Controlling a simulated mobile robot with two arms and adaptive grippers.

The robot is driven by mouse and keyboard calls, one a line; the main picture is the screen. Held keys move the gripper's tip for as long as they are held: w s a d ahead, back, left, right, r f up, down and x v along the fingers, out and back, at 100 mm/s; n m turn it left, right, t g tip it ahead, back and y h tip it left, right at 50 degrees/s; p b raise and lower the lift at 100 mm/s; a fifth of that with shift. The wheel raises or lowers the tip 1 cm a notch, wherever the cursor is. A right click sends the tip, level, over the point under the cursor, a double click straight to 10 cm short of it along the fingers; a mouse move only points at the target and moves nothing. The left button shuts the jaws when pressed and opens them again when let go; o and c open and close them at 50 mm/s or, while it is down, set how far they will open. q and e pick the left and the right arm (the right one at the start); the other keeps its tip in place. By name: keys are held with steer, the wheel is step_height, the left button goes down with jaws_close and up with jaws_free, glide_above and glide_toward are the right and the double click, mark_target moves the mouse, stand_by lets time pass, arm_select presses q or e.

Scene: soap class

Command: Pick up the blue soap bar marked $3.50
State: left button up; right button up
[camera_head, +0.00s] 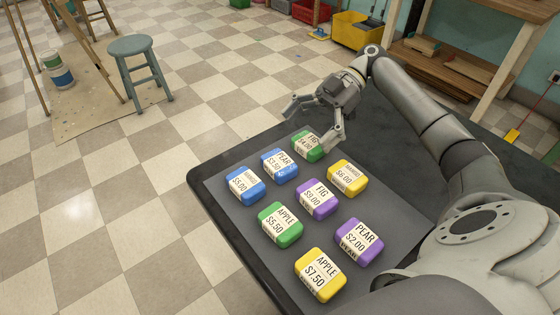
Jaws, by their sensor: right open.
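A blue soap bar (279,165) with a white PEAR label, its price small but seeming to read $3.50, lies on the grey mat (222,197) in the back left part of the group. Another blue bar (245,185), seeming to read $5.00, lies to its left and nearer. My right gripper (314,126) is open and empty, with its fingers spread beyond the PEAR bar and over the far end of the group. One finger hangs by a green FIG bar (308,146) and partly hides it. My left gripper is out of view.
Close by on the mat are yellow bars (347,178) (320,274), purple bars (318,198) (359,242) and a green APPLE bar (281,225). The dark table (228,229) has its edge just left of the bars. A stool (138,70) stands on the floor beyond.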

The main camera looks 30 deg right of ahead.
mark_target(280, 161)
steer(key=shift+x, duration=1.25)
steer(key=shift+a+f, duration=0.45)
steer(key=x, duration=0.4)
steer(key=shift+s+f, duration=0.15)
steer(key=shift+f, duration=0.15)
steer(key=c, duration=1.2)
